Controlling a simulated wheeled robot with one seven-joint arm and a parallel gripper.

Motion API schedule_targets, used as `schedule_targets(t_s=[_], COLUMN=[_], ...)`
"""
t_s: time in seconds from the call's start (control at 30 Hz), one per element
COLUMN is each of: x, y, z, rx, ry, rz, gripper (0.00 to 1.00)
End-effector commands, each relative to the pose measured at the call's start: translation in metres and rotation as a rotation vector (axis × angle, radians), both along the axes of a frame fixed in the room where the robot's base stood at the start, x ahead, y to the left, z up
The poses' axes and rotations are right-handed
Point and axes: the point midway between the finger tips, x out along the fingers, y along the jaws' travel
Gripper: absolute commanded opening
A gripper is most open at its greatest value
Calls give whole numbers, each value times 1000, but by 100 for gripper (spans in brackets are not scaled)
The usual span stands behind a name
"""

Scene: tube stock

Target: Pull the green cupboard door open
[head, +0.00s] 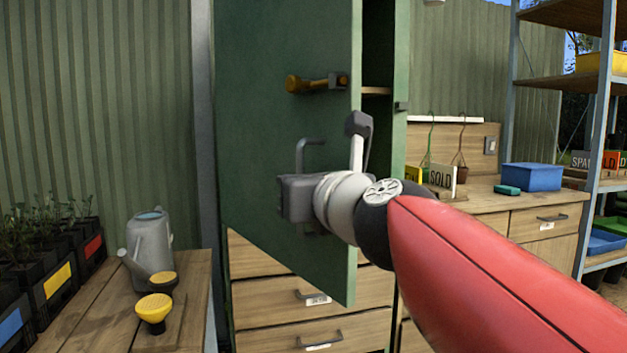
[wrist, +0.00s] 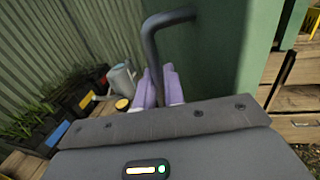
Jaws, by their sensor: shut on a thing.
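The green cupboard door (head: 260,120) stands partly open in the head view. Its right edge is swung out towards me, and a dark gap and a shelf show behind it. A grey bar handle (head: 308,142) is on its face. My gripper (head: 295,197) is at this handle, its fingers hidden by its own body. In the wrist view the handle (wrist: 150,45) bends down between the two pale purple fingers of my gripper (wrist: 162,88), which are shut on it. The door (wrist: 225,55) fills the upper right there.
A yellow-knobbed bolt (head: 310,84) sits higher on the door. Wooden drawers (head: 270,292) are below it. A watering can (head: 150,250) and yellow sprinkler heads (head: 153,308) stand on the bench at left. A workbench with a blue bin (head: 532,177) is at right.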

Motion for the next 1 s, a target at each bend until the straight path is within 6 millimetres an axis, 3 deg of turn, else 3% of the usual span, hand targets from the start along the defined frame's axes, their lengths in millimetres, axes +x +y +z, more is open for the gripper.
schedule_targets(t_s=[0.43, 0.47, 0.57, 0.87, 1.0], x=[0, 0, 0, -2, -15], y=[1, 1, 1, -1, -8], z=[1, 1, 1, 1, 2], rx=[2, 2, 2, 1, 1], ry=[-2, -2, -1, -2, -4], rz=[-4, -4, -4, -4, -6], gripper=[0, 15, 27, 27, 27])
